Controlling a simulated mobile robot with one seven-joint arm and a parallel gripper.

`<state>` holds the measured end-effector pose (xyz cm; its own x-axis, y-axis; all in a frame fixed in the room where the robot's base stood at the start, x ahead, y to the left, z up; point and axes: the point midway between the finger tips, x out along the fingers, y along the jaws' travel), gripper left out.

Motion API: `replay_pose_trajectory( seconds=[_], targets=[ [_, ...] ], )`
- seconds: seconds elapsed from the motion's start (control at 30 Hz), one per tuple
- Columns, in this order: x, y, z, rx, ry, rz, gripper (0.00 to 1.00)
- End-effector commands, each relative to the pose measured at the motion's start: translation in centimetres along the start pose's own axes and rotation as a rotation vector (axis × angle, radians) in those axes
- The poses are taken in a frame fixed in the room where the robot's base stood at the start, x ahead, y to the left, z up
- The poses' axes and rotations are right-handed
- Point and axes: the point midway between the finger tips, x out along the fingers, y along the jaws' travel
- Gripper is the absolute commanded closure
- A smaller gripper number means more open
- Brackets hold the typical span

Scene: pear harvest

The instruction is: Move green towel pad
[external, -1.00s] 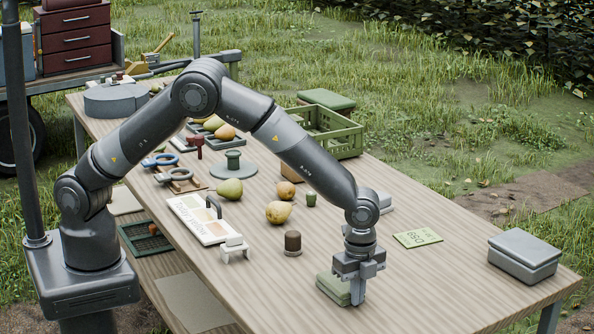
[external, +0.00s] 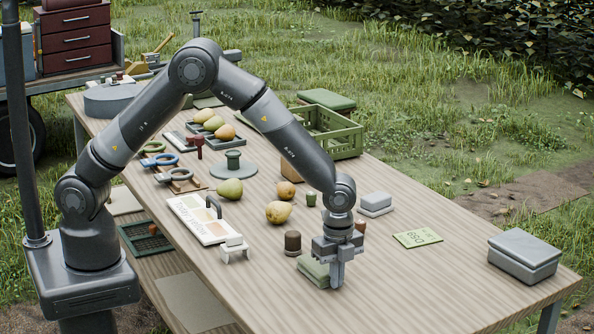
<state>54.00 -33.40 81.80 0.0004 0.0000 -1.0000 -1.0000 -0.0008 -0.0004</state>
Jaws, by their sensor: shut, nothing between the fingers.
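The green towel pad (external: 311,270) is a small folded stack lying flat on the wooden table (external: 420,290), near its front edge. My gripper (external: 337,283) points straight down at the pad's right side, fingers shut and empty, tips low near the table top. It appears to touch the pad's side, but the exact contact is hard to tell. The gripper hides part of the pad's right end.
A brown-topped cylinder (external: 292,243) stands just behind and left of the pad. A white clip-like stand (external: 233,249) is farther left. Loose pears (external: 278,212), a green card (external: 417,239) and a grey box (external: 524,255) lie around. The table's right front is clear.

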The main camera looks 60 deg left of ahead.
Motion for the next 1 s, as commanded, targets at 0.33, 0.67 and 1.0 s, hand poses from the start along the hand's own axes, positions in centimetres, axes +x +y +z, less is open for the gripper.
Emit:
replay_pose_trajectory(
  seconds=[0.33,0.67,1.0],
  targets=[
    [-3.2,-0.1,-3.7,0.001,0.003,-0.004,1.00],
    [-9.0,0.0,-3.7,0.001,0.002,-0.002,1.00],
    [-10.0,0.0,-3.6,0.001,0.000,0.000,1.00]
  ],
)
